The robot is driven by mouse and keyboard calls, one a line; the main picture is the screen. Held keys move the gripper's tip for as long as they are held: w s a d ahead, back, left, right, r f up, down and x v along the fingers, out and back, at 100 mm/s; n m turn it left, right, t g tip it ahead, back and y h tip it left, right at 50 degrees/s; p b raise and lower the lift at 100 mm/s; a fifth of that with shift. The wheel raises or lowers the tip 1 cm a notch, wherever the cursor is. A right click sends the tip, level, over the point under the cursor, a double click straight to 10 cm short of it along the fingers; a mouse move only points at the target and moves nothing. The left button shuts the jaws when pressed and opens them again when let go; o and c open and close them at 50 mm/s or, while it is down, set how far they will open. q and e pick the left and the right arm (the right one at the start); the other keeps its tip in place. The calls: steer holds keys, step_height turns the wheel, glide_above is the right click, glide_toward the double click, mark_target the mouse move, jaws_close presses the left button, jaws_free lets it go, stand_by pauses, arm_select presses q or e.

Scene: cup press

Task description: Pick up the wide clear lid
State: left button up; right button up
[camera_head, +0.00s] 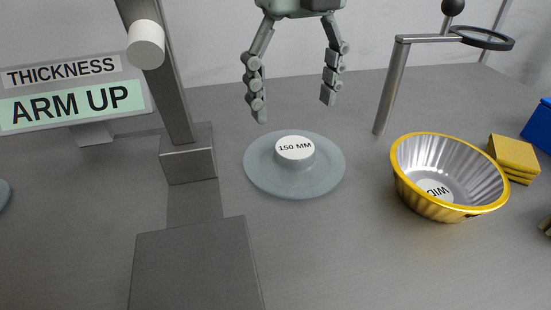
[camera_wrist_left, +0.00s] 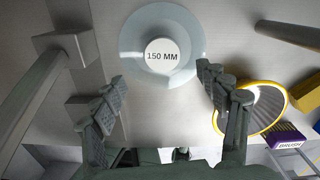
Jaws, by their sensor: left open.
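The wide clear lid (camera_head: 259,180) is a pale blue-grey, see-through disc lying flat on the grey table. Its raised knob (camera_head: 295,149) has a white top reading "150 MM". In the left wrist view the lid (camera_wrist_left: 137,62) lies ahead of the fingers, with its knob (camera_wrist_left: 162,56) beyond the gap between them. My left gripper (camera_head: 295,108) is open and empty, fingers pointing down, above and a little behind the lid, apart from it. It also shows in the left wrist view (camera_wrist_left: 160,84). My right gripper is in neither view.
A gold fluted bowl (camera_head: 420,203) with a label inside stands right of the lid. Behind it is a metal post with a black ring (camera_head: 485,38). Left are a grey post on a block (camera_head: 188,160), a sign reading "THICKNESS ARM UP" (camera_head: 70,98) and a flat grey block (camera_head: 195,265).

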mark_target(295, 147)
arm_select(q)
step_height(295, 147, down, 3)
steer(key=shift+w+d+f, duration=0.1)
steer(key=shift+d, duration=0.05)
step_height(295, 147, down, 4)
steer(key=shift+w+f+p, duration=0.1)
steer(key=shift+p, duration=0.35)
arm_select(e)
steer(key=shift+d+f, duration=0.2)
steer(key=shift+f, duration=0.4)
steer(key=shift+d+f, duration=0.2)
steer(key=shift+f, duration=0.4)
arm_select(q)
steer(key=shift+c, duration=0.2)
steer(key=c, duration=0.8)
